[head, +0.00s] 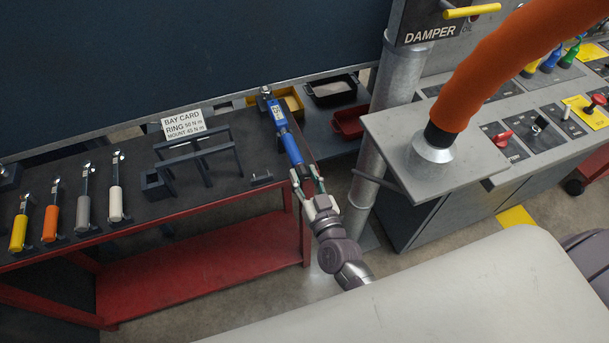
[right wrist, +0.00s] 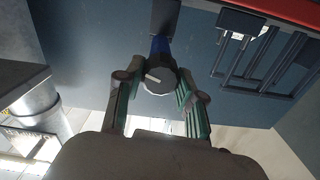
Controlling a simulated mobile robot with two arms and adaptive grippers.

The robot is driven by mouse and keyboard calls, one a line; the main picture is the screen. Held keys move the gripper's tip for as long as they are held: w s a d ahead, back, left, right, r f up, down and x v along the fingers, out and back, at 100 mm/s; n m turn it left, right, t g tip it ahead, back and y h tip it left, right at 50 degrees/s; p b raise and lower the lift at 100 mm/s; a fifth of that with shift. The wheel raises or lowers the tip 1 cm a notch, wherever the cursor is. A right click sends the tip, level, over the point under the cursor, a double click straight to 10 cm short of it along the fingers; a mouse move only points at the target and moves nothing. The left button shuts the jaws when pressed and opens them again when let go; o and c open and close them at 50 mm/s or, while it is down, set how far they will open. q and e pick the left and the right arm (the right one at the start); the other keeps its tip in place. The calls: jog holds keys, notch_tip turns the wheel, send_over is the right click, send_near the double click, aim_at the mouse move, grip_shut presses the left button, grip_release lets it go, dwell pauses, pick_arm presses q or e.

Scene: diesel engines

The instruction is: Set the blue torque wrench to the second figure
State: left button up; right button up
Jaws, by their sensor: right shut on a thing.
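The blue torque wrench (head: 290,145) lies at the right end of the dark bench top (head: 236,145), its handle end toward me. My right gripper (head: 307,182) is at the handle's end. In the right wrist view its fingers (right wrist: 158,90) are shut on the wrench's round grey end knob (right wrist: 159,80), which bears a white mark. The bay card (head: 184,123) stands behind; its small lines seem to read RING 50 N m and MOUNT 45 N m. My left gripper is not in view.
A dark frame (head: 195,156) stands mid-bench. Black (head: 331,88) and red (head: 349,122) bins lie behind. A metal post (head: 374,170) and grey console (head: 405,145) stand right.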

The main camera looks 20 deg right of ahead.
jog(key=m, duration=0.5)
jog(key=shift+m, duration=0.3)
jog(key=m, duration=0.5)
jog(key=shift+d+f+b, duration=0.1)
jog(key=shift+b, duration=0.25)
jog(key=shift+m, duration=0.4)
jog(key=o, duration=1.1)
jog(key=shift+o, duration=0.2)
jog(key=shift+s, duration=0.15)
jog(key=s, duration=1.1)
jog(key=shift+s+d, duration=0.2)
jog(key=shift+s, duration=0.15)
